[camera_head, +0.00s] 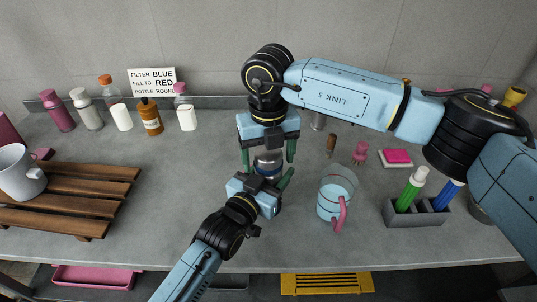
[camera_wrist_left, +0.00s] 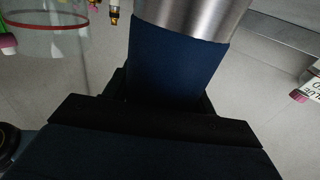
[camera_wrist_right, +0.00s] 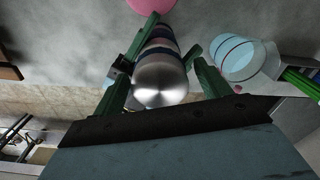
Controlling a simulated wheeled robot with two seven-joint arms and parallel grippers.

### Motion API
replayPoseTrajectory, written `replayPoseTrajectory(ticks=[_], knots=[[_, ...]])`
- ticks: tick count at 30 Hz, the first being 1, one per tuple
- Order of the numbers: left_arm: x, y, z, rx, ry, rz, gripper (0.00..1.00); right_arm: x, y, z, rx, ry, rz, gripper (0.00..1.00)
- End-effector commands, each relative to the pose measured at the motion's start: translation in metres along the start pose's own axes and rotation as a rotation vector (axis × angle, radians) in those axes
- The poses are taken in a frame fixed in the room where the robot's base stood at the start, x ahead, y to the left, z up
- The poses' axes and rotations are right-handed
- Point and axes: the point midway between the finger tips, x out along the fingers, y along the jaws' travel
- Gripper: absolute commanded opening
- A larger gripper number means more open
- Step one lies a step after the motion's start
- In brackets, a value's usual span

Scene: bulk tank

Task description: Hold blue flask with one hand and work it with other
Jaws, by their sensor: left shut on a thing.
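The blue flask (camera_head: 268,160) stands upright near the middle of the counter, with a silver top and dark blue bands. My left gripper (camera_head: 270,180) comes from the front and is shut on its lower body; the dark blue body and silver part (camera_wrist_left: 175,60) fill the middle of the left wrist view. My right gripper (camera_head: 268,152) points down from above. Its green fingers are apart on either side of the flask's top, and the right wrist view shows the silver end of the flask (camera_wrist_right: 160,85) between them with gaps. The flask's lower part is partly hidden by my left gripper.
A clear jug with a pink handle (camera_head: 333,190) stands close on the right. Beyond it is a grey rack (camera_head: 415,215) with green and blue markers. Several bottles and a sign (camera_head: 152,81) line the back left; a wooden slatted rack (camera_head: 85,190) lies left.

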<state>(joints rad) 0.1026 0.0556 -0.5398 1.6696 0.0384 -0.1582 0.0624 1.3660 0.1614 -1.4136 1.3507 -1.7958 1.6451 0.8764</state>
Motion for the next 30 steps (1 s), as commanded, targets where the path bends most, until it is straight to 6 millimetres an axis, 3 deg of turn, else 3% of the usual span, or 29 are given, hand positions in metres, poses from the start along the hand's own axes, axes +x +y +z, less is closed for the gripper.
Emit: replayPoseTrajectory(ticks=[8, 17, 20, 30], knots=[[0.000, 0.000, 0.001, 0.000, -0.002, 0.000, 0.00, -0.004, 0.000, 0.000, 0.001, -0.001, 0.000, 0.76], [0.000, 0.000, 0.001, 0.000, -0.002, 0.000, 0.00, -0.041, 0.000, 0.000, 0.001, -0.002, 0.001, 0.76], [0.000, 0.000, 0.001, 0.000, -0.002, 0.000, 0.00, -0.047, 0.000, 0.000, 0.009, -0.001, -0.001, 0.72], [0.000, 0.000, 0.001, 0.001, -0.002, 0.000, 0.00, -0.076, 0.000, 0.000, 0.264, -0.001, -0.001, 0.72]])
